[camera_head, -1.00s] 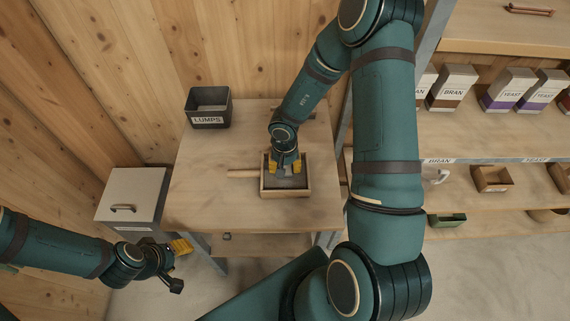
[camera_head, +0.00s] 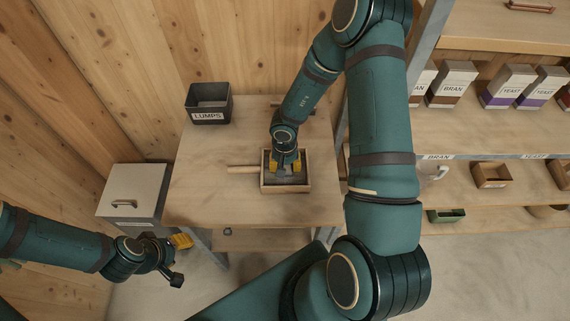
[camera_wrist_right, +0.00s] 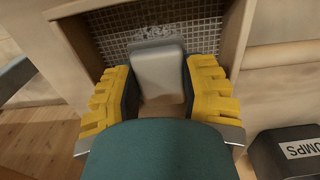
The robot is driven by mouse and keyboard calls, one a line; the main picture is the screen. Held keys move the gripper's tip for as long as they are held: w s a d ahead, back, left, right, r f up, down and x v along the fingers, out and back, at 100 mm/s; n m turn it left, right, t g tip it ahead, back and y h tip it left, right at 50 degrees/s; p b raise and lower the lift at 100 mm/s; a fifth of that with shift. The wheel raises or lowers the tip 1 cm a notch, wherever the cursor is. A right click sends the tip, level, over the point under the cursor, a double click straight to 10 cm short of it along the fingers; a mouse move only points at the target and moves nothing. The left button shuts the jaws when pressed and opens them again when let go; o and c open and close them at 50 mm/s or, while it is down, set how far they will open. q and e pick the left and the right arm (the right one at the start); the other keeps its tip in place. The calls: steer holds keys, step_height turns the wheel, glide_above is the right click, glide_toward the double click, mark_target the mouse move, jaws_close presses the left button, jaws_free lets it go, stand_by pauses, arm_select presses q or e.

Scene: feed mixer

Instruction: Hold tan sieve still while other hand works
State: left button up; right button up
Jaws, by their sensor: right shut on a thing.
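The tan sieve (camera_head: 285,189) is a square wooden frame with a mesh floor, lying on the table; its handle (camera_head: 242,170) points left. In the right wrist view its frame (camera_wrist_right: 238,35) and mesh (camera_wrist_right: 115,28) show. My right gripper (camera_head: 286,167) points down inside the frame. In the wrist view my right gripper (camera_wrist_right: 160,92) is shut on a grey block (camera_wrist_right: 158,70), with yellow fingers on both sides. The block's lower end is by the mesh; contact is unclear. My left gripper (camera_head: 180,262) is open and empty, low at the left, away from the sieve.
A dark bin labelled LUMPS (camera_head: 209,104) stands at the table's back left. A grey lidded box (camera_head: 134,195) is left of the table (camera_head: 210,200). Shelves with BRAN and YEAST boxes (camera_head: 500,88) stand at right. The table left of the sieve is clear.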

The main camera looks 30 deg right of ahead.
steer(key=shift+r+p, duration=2.1)
steer(key=shift+p, duration=0.45)
steer(key=shift+r, duration=0.65)
step_height(320, 180, up, 6)
